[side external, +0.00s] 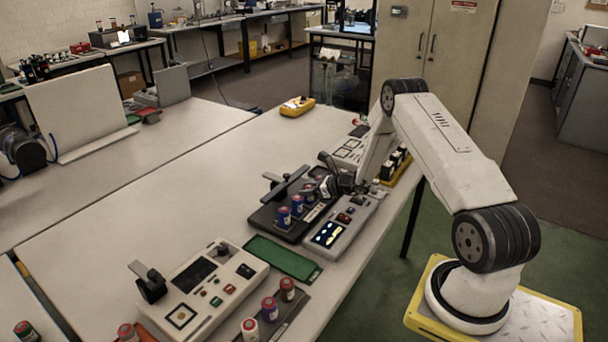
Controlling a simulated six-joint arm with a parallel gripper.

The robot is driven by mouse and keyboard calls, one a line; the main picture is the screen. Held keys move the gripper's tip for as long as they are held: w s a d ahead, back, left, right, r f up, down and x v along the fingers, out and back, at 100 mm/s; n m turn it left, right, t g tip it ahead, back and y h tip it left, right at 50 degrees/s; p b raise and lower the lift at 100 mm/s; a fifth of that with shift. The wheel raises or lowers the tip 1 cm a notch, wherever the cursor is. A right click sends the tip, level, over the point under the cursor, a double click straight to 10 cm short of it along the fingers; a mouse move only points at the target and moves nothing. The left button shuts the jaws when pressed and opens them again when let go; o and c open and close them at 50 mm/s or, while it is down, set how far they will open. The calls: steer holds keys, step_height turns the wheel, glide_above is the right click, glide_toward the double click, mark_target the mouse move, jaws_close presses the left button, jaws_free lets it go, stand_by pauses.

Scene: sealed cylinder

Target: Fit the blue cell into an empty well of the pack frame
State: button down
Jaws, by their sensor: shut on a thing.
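The dark pack frame (264,216) lies on the table near its front edge, left of my gripper. My gripper (322,186) is low over the right end of the frame, shut on a cell. The fingers and wrist mostly hide that cell, and its colour and its height over the wells cannot be told. The wells under the gripper are also hidden.
A grey device with a lit screen (329,234) lies right of the frame. A green board (282,258) and a white control box (203,290) are nearer the camera. Several cells stand in a dark rack (279,321). A dark clamp arm (286,184) rises behind the frame.

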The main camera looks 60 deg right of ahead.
steer(key=shift+c, duration=1.2)
jaws_free()
steer(key=shift+s+r, duration=0.15)
steer(key=shift+r, duration=0.2)
steer(key=v, duration=1.1)
steer(key=shift+s+d, duration=0.1)
steer(key=shift+s, duration=0.2)
steer(key=shift+r, duration=0.1)
